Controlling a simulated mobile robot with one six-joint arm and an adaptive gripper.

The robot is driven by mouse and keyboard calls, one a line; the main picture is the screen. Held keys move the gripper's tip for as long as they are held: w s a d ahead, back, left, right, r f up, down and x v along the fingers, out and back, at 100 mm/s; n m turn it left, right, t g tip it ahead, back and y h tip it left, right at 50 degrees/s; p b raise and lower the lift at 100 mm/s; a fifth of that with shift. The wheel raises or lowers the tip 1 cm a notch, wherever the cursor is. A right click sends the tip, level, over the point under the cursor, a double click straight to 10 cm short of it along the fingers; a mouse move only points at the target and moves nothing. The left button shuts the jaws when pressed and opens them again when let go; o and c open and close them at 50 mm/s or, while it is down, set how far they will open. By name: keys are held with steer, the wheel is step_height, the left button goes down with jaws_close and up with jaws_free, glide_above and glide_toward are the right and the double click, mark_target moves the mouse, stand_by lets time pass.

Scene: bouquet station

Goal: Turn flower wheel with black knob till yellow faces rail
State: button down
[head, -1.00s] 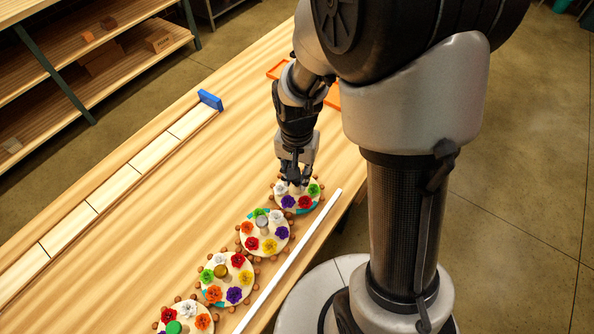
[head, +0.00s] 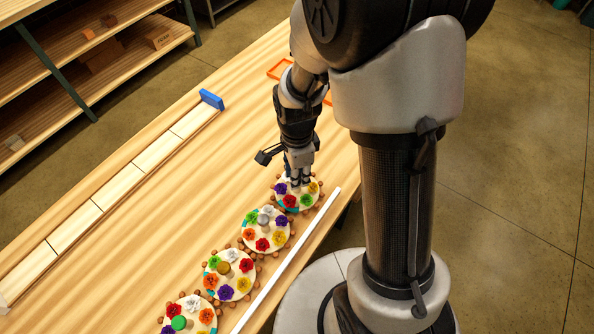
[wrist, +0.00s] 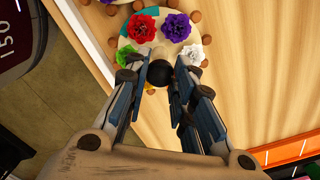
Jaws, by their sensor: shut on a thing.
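The flower wheel with the black knob (wrist: 160,74) is the farthest of a row of cream wheels (head: 299,194). My gripper (head: 300,182) points down over its middle. In the wrist view the fingers (wrist: 161,72) are closed around the black knob, which they largely hide in the head view. On this wheel the purple flower (head: 281,188) is at the left, and red (head: 290,201) is at lower left. Green (head: 307,200) and yellow (head: 313,187) are on the side of the white rail (head: 290,260). The white flower (wrist: 190,55) shows in the wrist view.
Closely spaced wheels with a grey knob (head: 263,219), a gold knob (head: 223,268) and a green knob (head: 179,323) continue towards the front. Their brown pegs appear to mesh. A plank track (head: 120,187) with a blue end block (head: 211,99) lies left. Table between is clear.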

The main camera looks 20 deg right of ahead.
steer(key=m, duration=0.3)
steer(key=shift+m+p, duration=0.3)
steer(key=shift+m, duration=1.9)
steer(key=c, duration=1.3)
jaws_free()
steer(key=shift+c, duration=0.2)
steer(key=shift+r, duration=0.1)
step_height(320, 180, up, 12)
